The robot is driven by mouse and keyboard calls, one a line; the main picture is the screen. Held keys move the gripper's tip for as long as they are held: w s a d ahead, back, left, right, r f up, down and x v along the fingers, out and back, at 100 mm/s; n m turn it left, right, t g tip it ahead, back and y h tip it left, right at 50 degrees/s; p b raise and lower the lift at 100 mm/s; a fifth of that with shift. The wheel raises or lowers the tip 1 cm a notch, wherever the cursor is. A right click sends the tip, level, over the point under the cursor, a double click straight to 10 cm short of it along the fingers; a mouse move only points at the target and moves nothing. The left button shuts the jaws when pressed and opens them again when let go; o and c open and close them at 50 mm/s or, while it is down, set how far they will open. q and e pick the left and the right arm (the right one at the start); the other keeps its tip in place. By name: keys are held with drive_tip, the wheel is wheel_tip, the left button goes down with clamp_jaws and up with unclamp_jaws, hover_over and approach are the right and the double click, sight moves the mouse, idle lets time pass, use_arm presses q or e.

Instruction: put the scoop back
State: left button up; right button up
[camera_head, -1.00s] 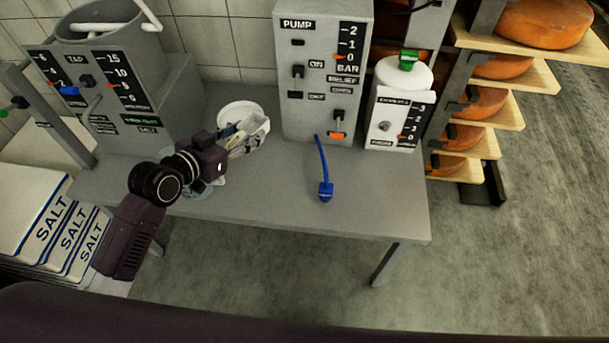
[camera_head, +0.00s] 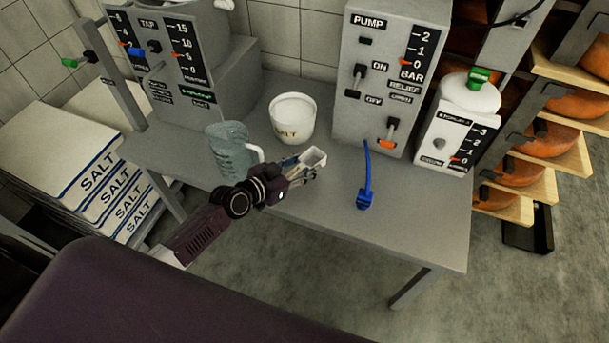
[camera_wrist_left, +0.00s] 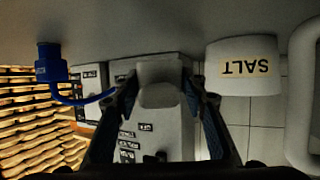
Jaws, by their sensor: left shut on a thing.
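My left gripper (camera_head: 300,174) is shut on a pale scoop (camera_head: 313,158), which it holds above the front part of the grey table (camera_head: 405,225). The scoop also shows between the fingers in the left wrist view (camera_wrist_left: 160,95). A white tub labelled SALT (camera_head: 293,119) stands upright on the table behind the scoop, apart from it. The tub shows upside down in the left wrist view (camera_wrist_left: 243,68). A clear jug (camera_head: 230,152) with a handle stands left of the tub, just behind my left gripper. My right gripper is not in view.
A pump box (camera_head: 390,75) stands behind the table's middle, with a blue hose and nozzle (camera_head: 365,198) in front of it. A white bottle unit (camera_head: 455,135) stands to its right. The tap unit (camera_head: 180,75) is at the back left. Salt bags (camera_head: 75,170) are stacked left of the table.

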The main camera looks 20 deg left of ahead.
use_arm(q)
drive_tip(key=shift+f+b, duration=0.75)
drive_tip(key=shift+f, duration=1.25)
drive_tip(key=shift+f, duration=0.2)
drive_tip(key=o, duration=1.1)
drive_tip(key=shift+r, duration=0.15)
drive_tip(key=shift+s+r, duration=0.15)
drive_tip(key=v, duration=1)
drive_tip(key=shift+s+a+p, duration=0.1)
drive_tip(key=shift+s+p, duration=0.1)
drive_tip(key=shift+p, duration=0.2)
drive_tip(key=shift+s+a+r, duration=0.25)
drive_tip(key=shift+s+r, duration=0.1)
drive_tip(key=shift+s, duration=0.2)
